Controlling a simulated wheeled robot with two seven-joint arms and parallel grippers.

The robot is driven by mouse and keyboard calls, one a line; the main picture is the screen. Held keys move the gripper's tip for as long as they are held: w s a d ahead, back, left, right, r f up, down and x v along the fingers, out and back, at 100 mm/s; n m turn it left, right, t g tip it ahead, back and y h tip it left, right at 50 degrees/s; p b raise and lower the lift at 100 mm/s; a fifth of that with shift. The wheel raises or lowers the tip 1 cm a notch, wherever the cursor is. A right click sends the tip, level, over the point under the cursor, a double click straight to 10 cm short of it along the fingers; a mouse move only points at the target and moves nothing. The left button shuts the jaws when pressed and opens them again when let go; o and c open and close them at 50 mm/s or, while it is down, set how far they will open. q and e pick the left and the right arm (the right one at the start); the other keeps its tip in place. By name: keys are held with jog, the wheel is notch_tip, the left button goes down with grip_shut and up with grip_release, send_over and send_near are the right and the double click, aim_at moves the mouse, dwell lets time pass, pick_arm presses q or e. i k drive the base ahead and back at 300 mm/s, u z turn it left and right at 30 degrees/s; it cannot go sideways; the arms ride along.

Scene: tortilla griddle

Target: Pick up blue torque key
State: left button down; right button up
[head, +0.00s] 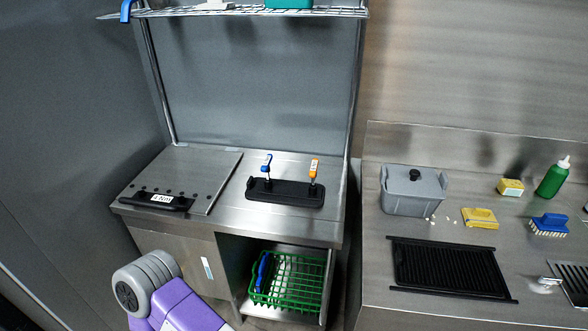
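The blue torque key (267,162) stands upright, handle up, toward the left end of a black holder (288,199) on the steel counter. An orange-handled key (314,169) stands upright in the same holder, to its right. Neither of my grippers is in view. A purple and grey link of my own arm shows at the bottom left, well below and apart from the keys.
A wire shelf (230,12) hangs above. A green basket (290,282) sits in the open cabinet below. The right counter holds a grey bin (412,196) and a black grate (450,268).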

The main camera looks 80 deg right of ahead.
aim_at(266, 168)
jog(key=z, duration=1.9)
jog(key=i, duration=0.8)
jog(key=u, duration=0.05)
